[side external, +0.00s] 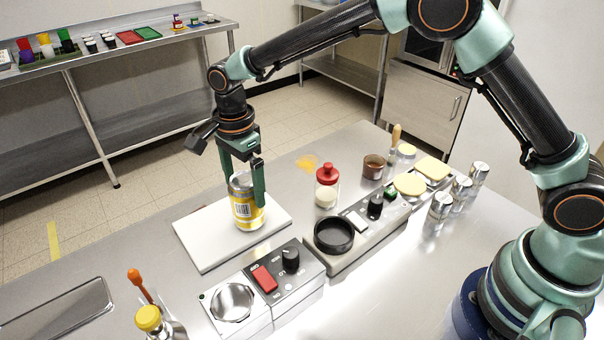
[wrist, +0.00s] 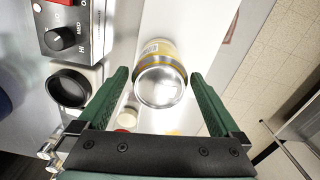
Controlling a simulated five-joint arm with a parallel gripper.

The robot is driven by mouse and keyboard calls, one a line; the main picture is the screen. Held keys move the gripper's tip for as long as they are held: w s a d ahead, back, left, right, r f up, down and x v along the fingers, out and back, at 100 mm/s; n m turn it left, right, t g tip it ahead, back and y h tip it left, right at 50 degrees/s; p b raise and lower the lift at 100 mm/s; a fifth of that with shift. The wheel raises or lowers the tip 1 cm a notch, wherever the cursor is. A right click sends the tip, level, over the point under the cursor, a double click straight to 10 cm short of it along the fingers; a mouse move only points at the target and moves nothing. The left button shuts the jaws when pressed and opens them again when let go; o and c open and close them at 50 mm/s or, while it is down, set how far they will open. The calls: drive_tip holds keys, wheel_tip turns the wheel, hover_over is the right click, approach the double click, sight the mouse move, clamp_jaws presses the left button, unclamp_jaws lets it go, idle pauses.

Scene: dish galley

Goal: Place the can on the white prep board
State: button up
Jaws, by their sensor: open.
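The can (side external: 245,209), yellow and silver with a barcode label, stands upright on the white prep board (side external: 195,247) in the side view. In the wrist view the can (wrist: 161,84) shows its silver lid between the two green fingers. My gripper (side external: 243,185) is open, with its fingers around the top of the can. In the wrist view there is a gap between the can and each finger of my gripper (wrist: 161,95).
A control box with a red switch (side external: 265,279) stands right in front of the board. A second box with a black round dish (side external: 333,235) is to its right. A red-lidded jar (side external: 327,186) stands behind.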

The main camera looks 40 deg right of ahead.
wheel_tip(320, 180, up, 8)
drive_tip(key=shift+f, duration=0.1)
drive_tip(key=s+d+r+n+t, duration=0.1)
drive_tip(key=s+d+r+n, duration=0.3)
drive_tip(key=d, duration=0.3)
drive_tip(key=s+d+r+n+t, duration=0.2)
drive_tip(key=s+d+r+n, duration=0.15)
drive_tip(key=d+r, duration=0.2)
drive_tip(key=s+d+f+n+t, duration=0.2)
drive_tip(key=s+d+n, duration=0.6)
drive_tip(key=s+d, duration=0.1)
drive_tip(key=shift+s+d+n+t, duration=0.3)
drive_tip(key=shift+s+n, duration=0.05)
drive_tip(key=shift+s, duration=0.15)
